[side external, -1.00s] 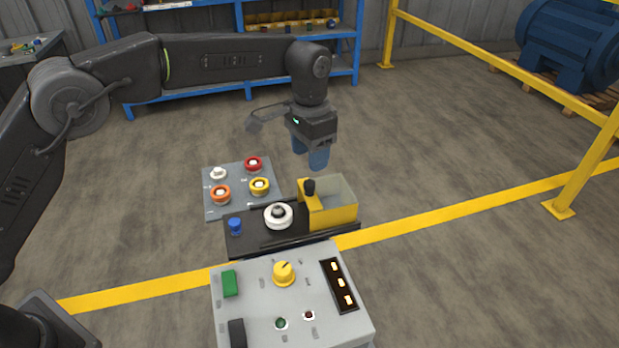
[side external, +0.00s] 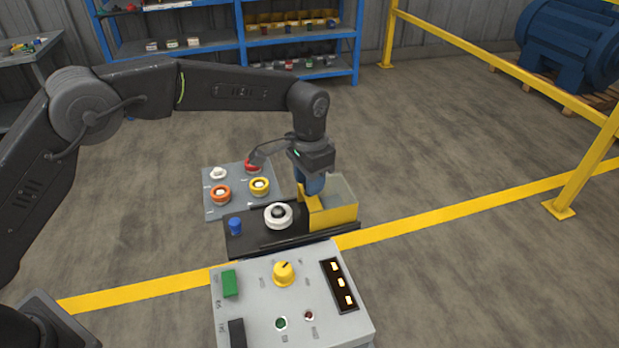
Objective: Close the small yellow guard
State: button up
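The small yellow guard (side external: 335,215) is a yellow box with a clear or pale top. It sits at the right end of a black rail base (side external: 252,242). A white round piece with a dark centre (side external: 278,216) stands on the base left of the guard, uncovered and apart from it. My gripper (side external: 312,187) is down at the guard's left end, with its blue fingers where the guard's black knob stands. The fingers hide the knob, so I cannot tell whether they are shut on it.
A blue knob (side external: 235,226) stands at the base's left end. Behind is a grey panel (side external: 239,203) with red, white, orange and yellow round pieces. In front is a grey control box (side external: 255,300) with a yellow dial (side external: 284,273).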

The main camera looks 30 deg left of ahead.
grip_shut()
jog(key=s+a, duration=0.8)
dwell(0.4)
jog(key=shift+o, duration=0.2)
grip_release()
jog(key=shift+a, duration=0.1)
jog(key=o, duration=0.4)
jog(key=shift+c, duration=0.2)
notch_tip(320, 180, up, 14)
